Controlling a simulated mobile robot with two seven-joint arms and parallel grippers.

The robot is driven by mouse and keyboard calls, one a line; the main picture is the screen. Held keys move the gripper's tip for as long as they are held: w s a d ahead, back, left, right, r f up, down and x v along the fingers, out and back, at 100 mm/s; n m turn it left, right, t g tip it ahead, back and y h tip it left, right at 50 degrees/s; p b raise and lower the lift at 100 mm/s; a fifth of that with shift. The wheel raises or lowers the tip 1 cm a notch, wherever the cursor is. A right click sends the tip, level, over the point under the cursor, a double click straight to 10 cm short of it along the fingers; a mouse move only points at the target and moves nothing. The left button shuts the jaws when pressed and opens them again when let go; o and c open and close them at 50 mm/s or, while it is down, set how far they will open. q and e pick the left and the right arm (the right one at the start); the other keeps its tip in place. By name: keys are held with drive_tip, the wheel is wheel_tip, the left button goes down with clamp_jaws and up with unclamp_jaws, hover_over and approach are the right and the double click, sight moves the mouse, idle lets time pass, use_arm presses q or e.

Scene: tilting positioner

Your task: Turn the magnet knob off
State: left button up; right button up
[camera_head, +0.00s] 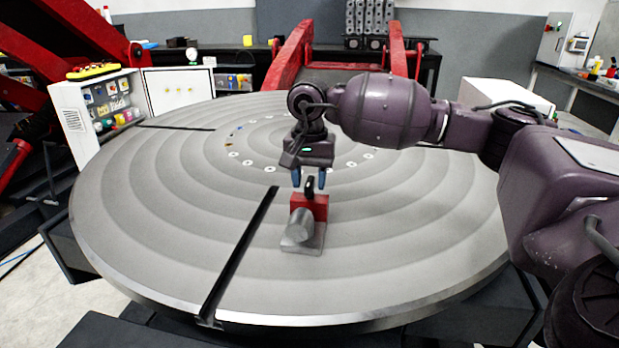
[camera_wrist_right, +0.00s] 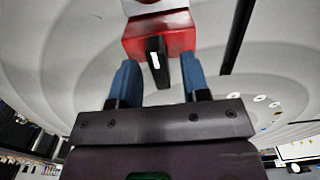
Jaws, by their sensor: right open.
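The red magnet block (camera_head: 317,206) stands on the round grey positioner table (camera_head: 400,250). Its black knob (camera_head: 309,187) sticks out on the side facing my right gripper, with a white mark on it in the wrist view (camera_wrist_right: 155,60). A grey cylinder (camera_head: 299,225) on a flat plate lies in front of the block. My right gripper (camera_head: 309,182) is open, pointing down at the knob. In the wrist view its blue fingers (camera_wrist_right: 159,72) are on either side of the knob, with gaps visible on both sides. My left gripper is not in view.
A dark slot (camera_head: 240,252) runs across the table left of the block. A ring of holes (camera_head: 269,169) surrounds the table's centre behind it. Red machine arms (camera_head: 290,55) rise at the back. A white cabinet (camera_head: 100,105) stands left. The table around the block is clear.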

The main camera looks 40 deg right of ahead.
sight(309, 180)
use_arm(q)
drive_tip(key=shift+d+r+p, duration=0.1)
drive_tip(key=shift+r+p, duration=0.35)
use_arm(e)
wheel_tip(309, 180, up, 11)
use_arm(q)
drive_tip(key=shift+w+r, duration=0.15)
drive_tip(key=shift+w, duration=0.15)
use_arm(e)
drive_tip(key=shift+f, duration=0.1)
